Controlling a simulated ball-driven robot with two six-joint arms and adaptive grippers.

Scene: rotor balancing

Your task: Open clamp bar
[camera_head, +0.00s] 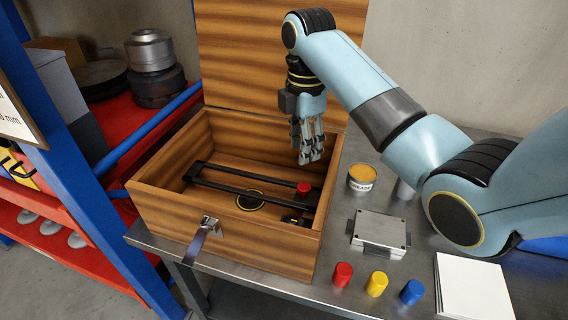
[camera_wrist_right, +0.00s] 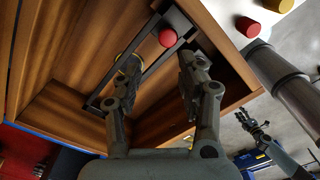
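The clamp bar is a black bar frame (camera_head: 240,187) lying across the inside of the open wooden box, with a red knob (camera_head: 304,188) at its right end. In the right wrist view the black frame (camera_wrist_right: 150,70) and the red knob (camera_wrist_right: 167,37) show beyond the fingers. My right gripper (camera_head: 311,160) is above the box's right rear part, pointing down. In the right wrist view its fingers (camera_wrist_right: 157,75) are apart with nothing held between them. A small gripper, apparently my left one (camera_wrist_right: 254,122), shows far off in the right wrist view; its fingers are too small to judge.
The wooden box (camera_head: 180,209) has its lid raised and a latch (camera_head: 211,225) hanging in front. Right of it on the metal table are a tin (camera_head: 362,178), a metal block (camera_head: 379,229), red, yellow and blue caps, and white paper (camera_head: 472,287). A shelf (camera_head: 70,235) stands left.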

